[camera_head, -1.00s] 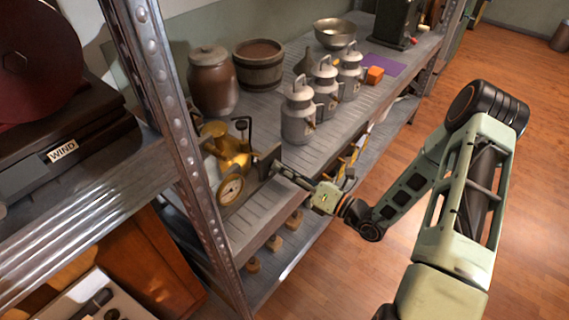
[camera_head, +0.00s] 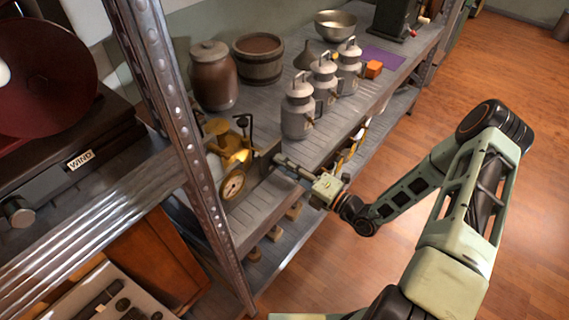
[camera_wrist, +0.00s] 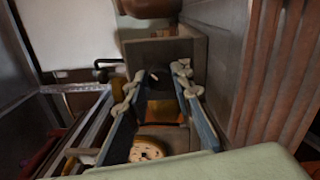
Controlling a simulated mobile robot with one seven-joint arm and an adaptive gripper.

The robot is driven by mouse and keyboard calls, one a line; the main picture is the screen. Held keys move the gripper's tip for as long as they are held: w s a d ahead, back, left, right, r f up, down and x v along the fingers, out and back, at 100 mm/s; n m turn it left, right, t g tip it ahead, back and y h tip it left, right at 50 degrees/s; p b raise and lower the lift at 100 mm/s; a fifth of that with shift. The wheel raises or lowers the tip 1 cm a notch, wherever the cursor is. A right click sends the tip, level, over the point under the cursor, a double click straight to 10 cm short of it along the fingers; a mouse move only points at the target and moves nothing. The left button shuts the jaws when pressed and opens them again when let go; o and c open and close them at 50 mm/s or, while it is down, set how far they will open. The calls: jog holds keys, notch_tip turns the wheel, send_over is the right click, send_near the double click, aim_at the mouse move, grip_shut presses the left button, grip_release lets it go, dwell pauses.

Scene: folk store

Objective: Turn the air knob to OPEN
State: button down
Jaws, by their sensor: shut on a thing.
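A brass device (camera_head: 237,146) with a round dial gauge (camera_head: 233,185) stands at the near end of the shelf, just behind the metal post. A grey plate (camera_head: 264,162) sits on its right side. My gripper (camera_head: 281,160) reaches in from the right, its fingertips against this plate. In the wrist view, my gripper (camera_wrist: 160,76) has its two fingers around a small dark knob (camera_wrist: 160,88) in front of the grey plate (camera_wrist: 158,52). The knob is mostly hidden, so its setting cannot be read. The gauge (camera_wrist: 147,149) shows below, between the fingers.
Three grey metal cans (camera_head: 297,108) stand farther along the shelf (camera_head: 262,205). A brown jar (camera_head: 213,78) and a wooden tub (camera_head: 259,60) are behind them. The post (camera_head: 190,150) rises close to the device. A machine labelled WIND (camera_head: 80,160) is left. The wooden floor is clear at right.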

jog(key=shift+f, duration=0.1)
jog(key=c, duration=1.7)
grip_release()
jog(key=v, duration=1.2)
jog(key=shift+s, duration=0.1)
